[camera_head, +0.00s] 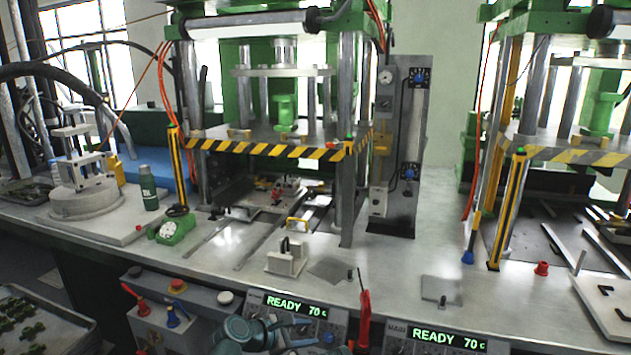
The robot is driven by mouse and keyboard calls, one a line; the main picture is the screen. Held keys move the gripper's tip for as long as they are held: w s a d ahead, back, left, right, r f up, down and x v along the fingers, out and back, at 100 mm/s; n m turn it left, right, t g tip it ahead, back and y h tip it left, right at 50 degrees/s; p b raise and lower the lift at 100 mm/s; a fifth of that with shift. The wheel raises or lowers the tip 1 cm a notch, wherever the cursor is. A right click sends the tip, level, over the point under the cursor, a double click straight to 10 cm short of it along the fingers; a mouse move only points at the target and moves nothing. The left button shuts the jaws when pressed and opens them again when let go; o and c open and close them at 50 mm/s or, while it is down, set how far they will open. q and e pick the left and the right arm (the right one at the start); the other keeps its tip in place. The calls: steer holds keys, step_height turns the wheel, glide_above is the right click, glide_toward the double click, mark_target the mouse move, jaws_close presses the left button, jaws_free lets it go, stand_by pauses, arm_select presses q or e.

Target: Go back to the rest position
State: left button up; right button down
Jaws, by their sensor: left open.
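My left gripper (290,338) shows at the bottom edge, in front of the left control panel. It is open, and I see nothing between its fingers. Its teal and dark wrist parts are partly cut off by the frame edge. My right gripper is not in view. The left wax press (270,148) stands on the bench behind my left gripper, with a yellow and black striped plate edge. A small light block (286,258) with a dark upright part stands on the bench in front of it. My left gripper is apart from both.
A steel bench (215,272) runs across the view. Panels reading READY 70 c (298,306) line its front, with a red-handled tool (364,305) beside the left one. A second press (575,150) stands at right. A tray of green parts (35,325) is at lower left.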

arm_select(q)
steer(key=s+d+f+m+g+y+p, duration=0.3)
steer(key=s+m+g+p, duration=0.15)
steer(key=s+m, duration=0.55)
steer(key=s+a+m+g+y+p, duration=0.1)
steer(key=s+a+m+y, duration=0.2)
steer(key=m, duration=0.4)
steer(key=s+a+r+m+g+y+p, duration=0.1)
steer(key=s+a+m+g+y+p, duration=0.1)
steer(key=s+m, duration=0.4)
steer(key=shift+s+a+m+y, duration=0.2)
steer(key=shift+a+m+y, duration=0.3)
steer(key=shift+a+y, duration=0.5)
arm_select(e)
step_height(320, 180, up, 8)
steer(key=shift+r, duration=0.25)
arm_select(q)
steer(key=shift+d, duration=0.25)
